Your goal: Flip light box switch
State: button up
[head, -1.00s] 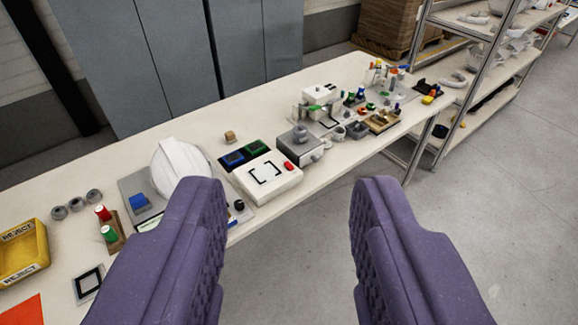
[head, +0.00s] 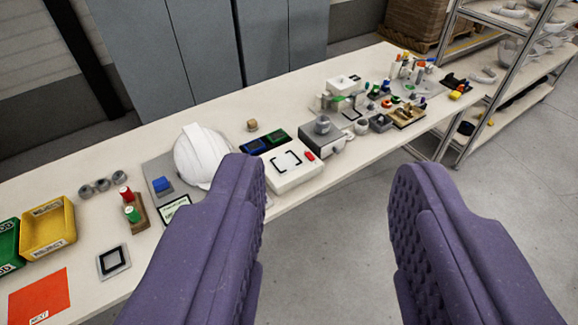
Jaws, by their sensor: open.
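The likely light box is a white box (head: 294,166) with a black square frame marking on top, on the middle of the long table. A small red part (head: 309,156), which looks like its switch, sits at its right side; its position cannot be told. My gripper (head: 328,170) has two purple padded fingers, wide apart and empty. The fingers are in the foreground, in front of the table. The left finger covers part of the table's front edge near the white hard hat.
A white hard hat (head: 202,155) stands on a grey plate left of the box. Blue and green trays (head: 266,142) lie behind it. A grey device (head: 323,135) stands right of it. A yellow reject bin (head: 47,228) is far left. Open floor (head: 355,225) lies in front.

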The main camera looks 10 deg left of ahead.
aim_at(308, 154)
jog(key=i+l, duration=0.15)
jog(key=i, duration=0.3)
jog(key=i+l, duration=0.1)
jog(key=i, duration=0.4)
jog(key=i+l, duration=0.15)
jog(key=i, duration=0.3)
jog(key=i+l+u, duration=0.1)
jog(key=i, duration=0.4)
jog(key=i+l, duration=0.2)
jog(key=i, duration=0.25)
